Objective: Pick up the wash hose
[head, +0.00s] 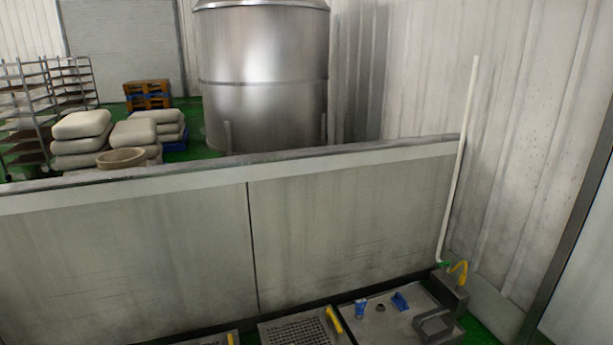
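A yellow curved hose-like piece (461,270) arches over a grey block at the lower right, next to a green fitting (444,264) at the foot of a white upright pipe (459,160). It may be the wash hose; I cannot tell for sure. Another yellow piece (334,319) lies tilted at the edge of a perforated grate, and a small yellow end (230,339) shows at the bottom edge. Neither of my grippers is in view.
A grey partition wall (150,250) crosses the view. In front of it are a metal grate (297,332) and a grey worktop (385,330) with blue items (400,301). Behind it stand a large steel tank (264,75), stacked sacks (82,125), racks and orange pallets (148,95).

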